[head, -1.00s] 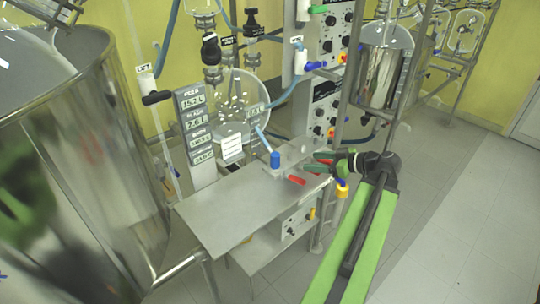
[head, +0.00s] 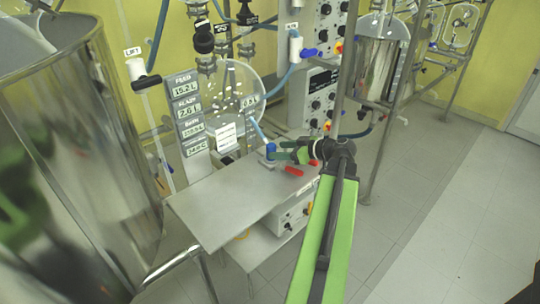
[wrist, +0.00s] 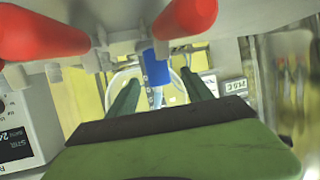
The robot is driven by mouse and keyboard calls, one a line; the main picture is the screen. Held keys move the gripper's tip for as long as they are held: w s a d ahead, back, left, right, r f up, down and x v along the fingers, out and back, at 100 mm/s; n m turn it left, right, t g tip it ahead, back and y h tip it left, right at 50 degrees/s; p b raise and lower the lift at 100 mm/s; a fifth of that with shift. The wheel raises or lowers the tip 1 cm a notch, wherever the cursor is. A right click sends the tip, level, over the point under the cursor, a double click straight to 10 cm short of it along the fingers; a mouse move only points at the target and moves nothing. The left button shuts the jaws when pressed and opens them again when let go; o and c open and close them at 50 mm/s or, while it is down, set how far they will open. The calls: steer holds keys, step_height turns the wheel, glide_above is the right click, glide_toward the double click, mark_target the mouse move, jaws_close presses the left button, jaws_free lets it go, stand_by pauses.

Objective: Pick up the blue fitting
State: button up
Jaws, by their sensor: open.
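The blue fitting (head: 270,150) stands at the back of the metal table, joined to a light blue hose. It also shows in the wrist view (wrist: 156,66), at the far end of the gap between my fingers. My gripper (head: 282,151) is open, with its green fingertips right at the fitting from the right side and partly overlapping it in the head view. In the wrist view my two green fingers (wrist: 160,84) stand on either side of the fitting's line. I cannot tell whether they touch it.
A red handle (head: 293,171) lies just in front of my gripper; two red handles show large in the wrist view (wrist: 185,25). The metal table (head: 215,210) is bare in front. A steel vessel (head: 70,150) is at left, a glass reactor (head: 235,95) behind.

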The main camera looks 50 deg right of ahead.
mark_target(275, 149)
steer(key=b+x, duration=0.2)
steer(key=x, duration=0.3)
steer(key=shift+w+d, duration=0.15)
jaws_close()
